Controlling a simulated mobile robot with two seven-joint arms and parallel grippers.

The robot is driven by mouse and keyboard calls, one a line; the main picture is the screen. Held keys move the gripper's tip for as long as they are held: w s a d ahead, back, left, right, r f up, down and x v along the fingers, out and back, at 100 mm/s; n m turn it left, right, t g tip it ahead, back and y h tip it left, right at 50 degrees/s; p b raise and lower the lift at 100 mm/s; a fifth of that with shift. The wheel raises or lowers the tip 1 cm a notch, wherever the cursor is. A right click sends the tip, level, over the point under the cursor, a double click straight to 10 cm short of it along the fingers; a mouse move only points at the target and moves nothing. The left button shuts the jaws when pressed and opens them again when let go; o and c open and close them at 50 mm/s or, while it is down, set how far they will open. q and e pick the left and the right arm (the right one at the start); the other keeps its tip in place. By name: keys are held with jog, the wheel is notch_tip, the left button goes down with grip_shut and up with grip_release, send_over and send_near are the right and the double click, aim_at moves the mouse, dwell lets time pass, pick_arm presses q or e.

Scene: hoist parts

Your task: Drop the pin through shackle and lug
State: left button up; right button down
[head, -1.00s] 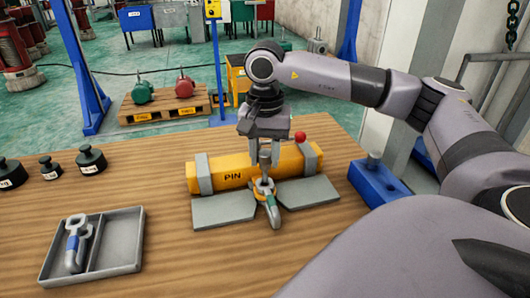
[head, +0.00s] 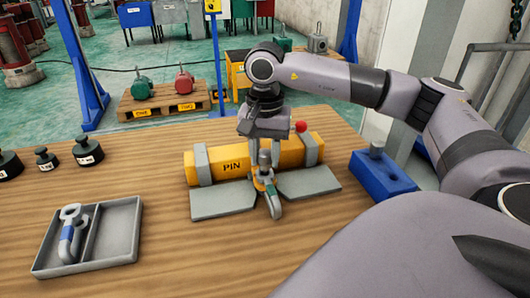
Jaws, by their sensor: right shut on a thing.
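My right gripper (head: 265,143) points down over the front of the yellow beam marked PIN (head: 235,168). It is shut on a grey upright pin (head: 265,158), whose top is partly hidden by the jaws. The pin's lower end meets a shackle (head: 273,204) with grey-green and orange parts in front of the beam. The lug is too small and covered to make out, and I cannot tell how deep the pin sits. My left gripper is not in view.
A grey two-part tray (head: 120,240) at the left holds another shackle with a blue band (head: 70,232). Grey plates (head: 223,202) lie beside the shackle. Black weights (head: 88,150) stand at the far left, and a blue block (head: 382,178) at the right. The front middle of the table is clear.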

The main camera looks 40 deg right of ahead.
jog(key=shift+f+b, duration=0.35)
jog(key=shift+f, duration=0.15)
jog(key=c, duration=0.7)
grip_release()
notch_tip(320, 180, up, 7)
jog(key=shift+r, duration=0.1)
